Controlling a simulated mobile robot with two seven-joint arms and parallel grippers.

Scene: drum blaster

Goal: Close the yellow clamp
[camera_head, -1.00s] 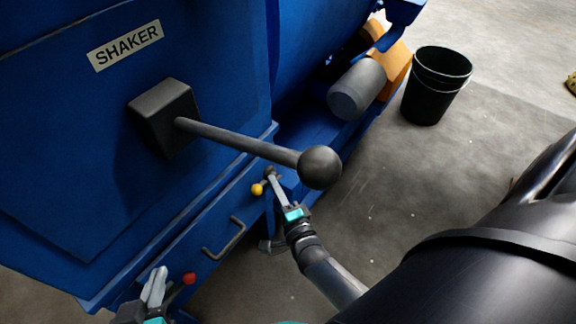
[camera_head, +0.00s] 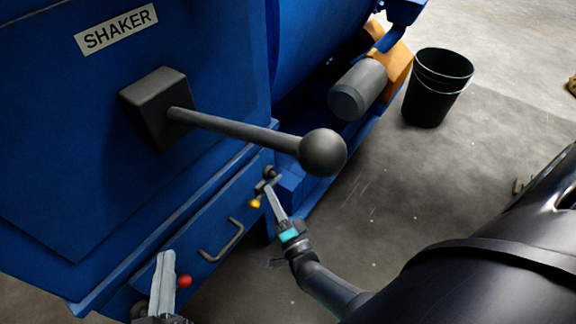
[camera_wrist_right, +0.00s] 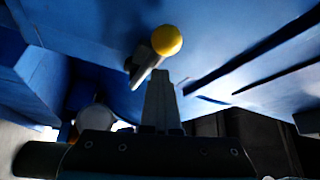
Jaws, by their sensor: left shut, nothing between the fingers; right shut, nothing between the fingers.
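The yellow clamp shows as a small yellow knob (camera_head: 255,203) on a short lever at the right end of the blue drawer front. In the right wrist view the yellow ball (camera_wrist_right: 167,40) sits on a metal rod, just beyond my fingers. My right gripper (camera_head: 271,190) is shut and empty, its tips close beside the clamp's lever on the right. In the wrist view its fingers (camera_wrist_right: 160,90) reach up near the rod; I cannot tell whether they touch it. My left gripper (camera_head: 166,258) is shut and empty, beside a red knob (camera_head: 185,281) at the drawer's left end.
A long black lever with a ball end (camera_head: 323,153) sticks out above the clamp from the blue machine marked SHAKER (camera_head: 117,30). A drawer handle (camera_head: 222,240) lies between the two knobs. A black bucket (camera_head: 437,88) stands on open floor at right.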

